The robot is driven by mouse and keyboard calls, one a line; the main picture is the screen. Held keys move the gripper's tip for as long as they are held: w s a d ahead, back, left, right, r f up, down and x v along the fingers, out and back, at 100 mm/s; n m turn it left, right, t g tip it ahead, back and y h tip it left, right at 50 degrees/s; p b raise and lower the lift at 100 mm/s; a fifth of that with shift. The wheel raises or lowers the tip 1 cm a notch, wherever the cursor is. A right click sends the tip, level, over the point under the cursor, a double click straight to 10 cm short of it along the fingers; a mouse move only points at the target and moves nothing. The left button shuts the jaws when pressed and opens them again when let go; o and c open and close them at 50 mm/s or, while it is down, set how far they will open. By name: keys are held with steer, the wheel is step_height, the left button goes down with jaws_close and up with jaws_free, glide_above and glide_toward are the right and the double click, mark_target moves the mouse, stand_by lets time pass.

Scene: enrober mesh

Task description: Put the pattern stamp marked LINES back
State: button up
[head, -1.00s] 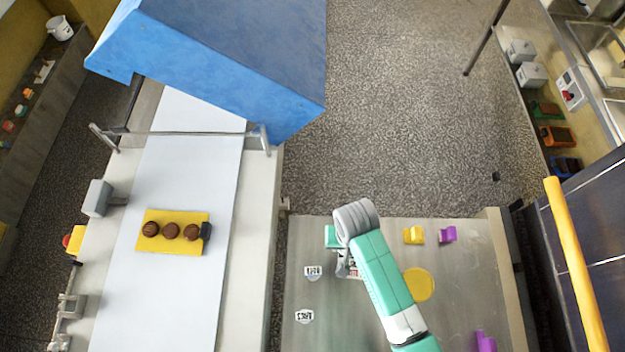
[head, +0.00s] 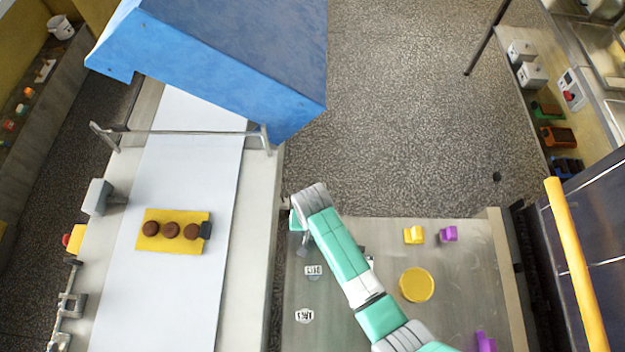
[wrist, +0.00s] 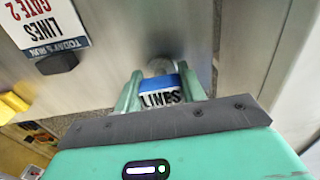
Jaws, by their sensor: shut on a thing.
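My gripper (wrist: 160,84) is shut on the pattern stamp marked LINES (wrist: 160,99), a block with a blue upper part and a white label, held between its two teal fingers in the wrist view. A grey round shape (wrist: 160,66) is just beyond the stamp; I cannot tell if they touch. In the head view my gripper (head: 303,246) is at the left side of the steel table (head: 345,325), near the conveyor, and the stamp cannot be made out there. Two lettered white labels, the upper (head: 313,271) and the lower (head: 304,316), are on the table below the gripper.
A card reading TODAY'S RUN, LINES, GATE 2 (wrist: 42,22) stands in the wrist view. A yellow disc (head: 417,285), a yellow block (head: 413,235) and purple pieces (head: 448,234) are on the table. Three chocolates on a yellow plate (head: 155,216) are on the conveyor (head: 175,300).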

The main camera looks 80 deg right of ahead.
steer(key=shift+f, duration=0.2)
steer(key=o, duration=0.9)
steer(key=shift+c, duration=0.2)
step_height(320, 180, up, 12)
steer(key=p, duration=0.1)
steer(key=shift+r, duration=0.25)
